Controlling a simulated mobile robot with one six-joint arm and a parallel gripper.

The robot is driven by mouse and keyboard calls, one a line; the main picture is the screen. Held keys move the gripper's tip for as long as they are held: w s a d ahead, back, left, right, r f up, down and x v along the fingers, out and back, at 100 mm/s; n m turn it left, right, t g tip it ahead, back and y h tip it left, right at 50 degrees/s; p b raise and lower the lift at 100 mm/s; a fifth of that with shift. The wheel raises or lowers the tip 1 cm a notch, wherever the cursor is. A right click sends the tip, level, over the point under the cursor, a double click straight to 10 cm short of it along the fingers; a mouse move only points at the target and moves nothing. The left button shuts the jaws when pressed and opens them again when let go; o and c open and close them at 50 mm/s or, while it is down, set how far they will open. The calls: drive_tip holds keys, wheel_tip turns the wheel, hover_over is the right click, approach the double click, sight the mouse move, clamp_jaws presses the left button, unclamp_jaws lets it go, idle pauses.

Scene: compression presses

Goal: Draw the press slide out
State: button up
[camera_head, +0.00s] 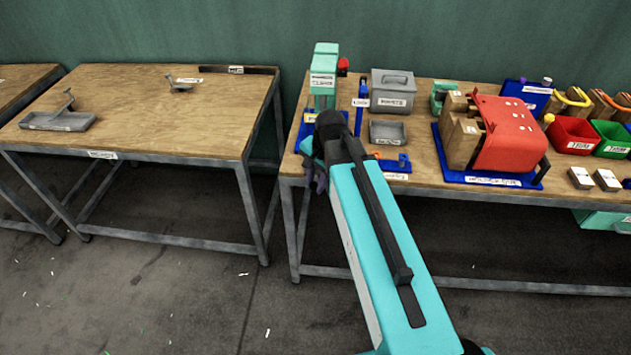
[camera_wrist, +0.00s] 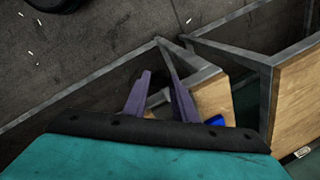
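A teal press (camera_head: 323,85) with a white label stands at the left end of the right bench, with a red knob (camera_head: 343,65) beside its head. Its lower part and blue base (camera_head: 309,118) are partly hidden behind my arm, and I cannot make out its slide. My gripper (camera_head: 318,182) is near the bench's left front edge, mostly hidden by my wrist. In the wrist view its two purple fingers (camera_wrist: 158,68) stand apart with nothing held. A small blue piece (camera_wrist: 215,120) shows beyond the right finger.
A grey lidded box (camera_head: 393,92) and a grey tray (camera_head: 388,133) stand right of the press. A red machine (camera_head: 509,138) on a blue base is farther right. The left table (camera_head: 165,130) carries a few grey parts, with a gap between the benches.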

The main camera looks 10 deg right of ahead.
drive_tip(key=o, duration=0.4)
drive_tip(key=shift+o, duration=0.2)
drive_tip(key=shift+r, duration=0.2)
wheel_tip(320, 180, up, 13)
drive_tip(key=s+d+b, duration=0.1)
drive_tip(key=s+b, duration=0.1)
drive_tip(key=b, duration=0.1)
drive_tip(key=shift+d, duration=0.3)
idle(0.4)
drive_tip(key=shift+s, duration=0.1)
idle(0.5)
